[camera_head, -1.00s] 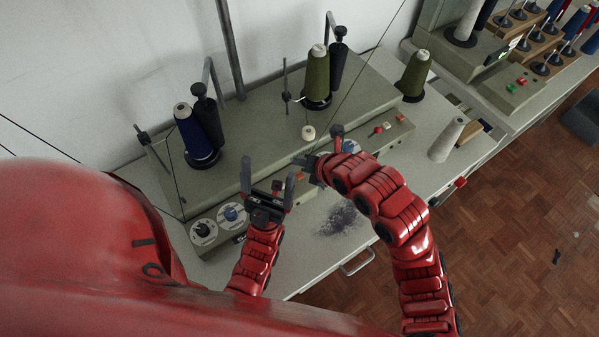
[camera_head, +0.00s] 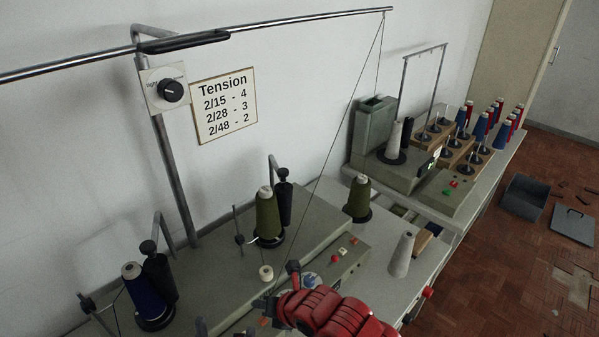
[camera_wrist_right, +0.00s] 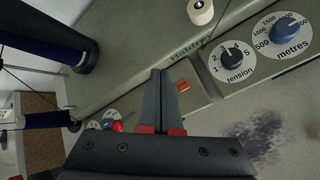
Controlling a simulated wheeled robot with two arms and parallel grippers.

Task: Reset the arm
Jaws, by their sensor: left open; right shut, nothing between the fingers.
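My right arm comes in from the bottom of the head view. Its gripper (camera_head: 265,304) is over the front panel of the winding machine (camera_head: 305,235). In the right wrist view the two fingers of the right gripper (camera_wrist_right: 161,75) are together, with nothing between them. They point at the machine panel, near a small red switch (camera_wrist_right: 183,86). My left gripper (camera_head: 225,330) shows only as fingertips at the bottom edge of the head view, left of the right one. Its fingers are apart and the rest is out of frame.
A white cone (camera_head: 402,256) stands on the table to the right. A tension dial (camera_wrist_right: 232,58) and a metres dial (camera_wrist_right: 285,28) show in the wrist view.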

